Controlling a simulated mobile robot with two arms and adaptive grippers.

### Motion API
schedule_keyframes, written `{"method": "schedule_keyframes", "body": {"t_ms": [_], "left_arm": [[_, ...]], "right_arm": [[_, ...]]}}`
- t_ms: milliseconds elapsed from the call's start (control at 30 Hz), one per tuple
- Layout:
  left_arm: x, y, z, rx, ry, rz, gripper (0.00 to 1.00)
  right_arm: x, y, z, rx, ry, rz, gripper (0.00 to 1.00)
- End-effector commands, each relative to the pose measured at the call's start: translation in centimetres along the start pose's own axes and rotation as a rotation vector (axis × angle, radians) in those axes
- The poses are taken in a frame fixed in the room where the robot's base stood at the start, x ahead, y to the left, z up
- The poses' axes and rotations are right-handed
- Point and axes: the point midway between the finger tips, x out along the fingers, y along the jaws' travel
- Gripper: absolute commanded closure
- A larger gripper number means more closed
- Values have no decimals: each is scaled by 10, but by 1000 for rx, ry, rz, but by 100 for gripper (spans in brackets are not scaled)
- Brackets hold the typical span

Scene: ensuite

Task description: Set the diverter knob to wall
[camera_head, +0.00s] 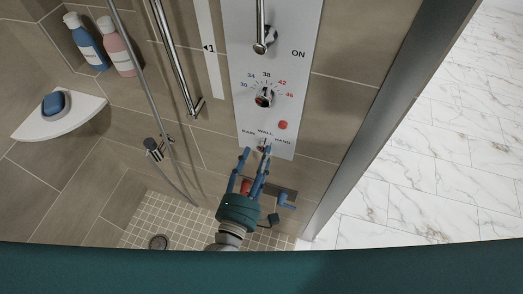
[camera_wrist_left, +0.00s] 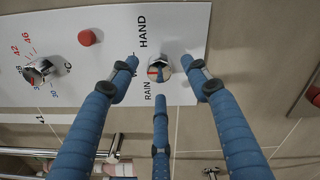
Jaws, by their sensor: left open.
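The diverter knob (camera_wrist_left: 159,68) is a small chrome knob low on the white shower panel (camera_head: 247,70). It sits by the labels RAIN, WALL and HAND. A red mark shows on its face in the left wrist view, but I cannot tell exactly which label it points at. My left gripper (camera_head: 256,152) has blue fingers and is open in front of the knob. In the left wrist view the knob lies between the fingertips (camera_wrist_left: 164,80), with gaps visible around it. A finger partly covers the WALL label there. My right gripper is not in view.
Above the knob are a red button (camera_head: 283,125) and a chrome temperature dial (camera_head: 264,97). A hand shower (camera_head: 154,149) with a hose hangs at left. A grey frame edge (camera_head: 385,110) stands at right. Bottles (camera_head: 86,45) and a corner shelf (camera_head: 60,118) are further left.

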Motion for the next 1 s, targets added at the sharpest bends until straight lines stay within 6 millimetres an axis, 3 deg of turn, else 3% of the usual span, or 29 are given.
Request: {"method": "schedule_keyframes", "body": {"t_ms": [200,400,600,1000], "left_arm": [[-50,-2,0,1,0,-6,52],[-80,-2,0,1,0,-4,52],[-90,0,0,0,0,-1,52],[-90,0,0,0,0,-1,52]], "right_arm": [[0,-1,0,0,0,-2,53],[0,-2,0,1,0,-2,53],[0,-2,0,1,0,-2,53],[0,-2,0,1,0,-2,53]]}}
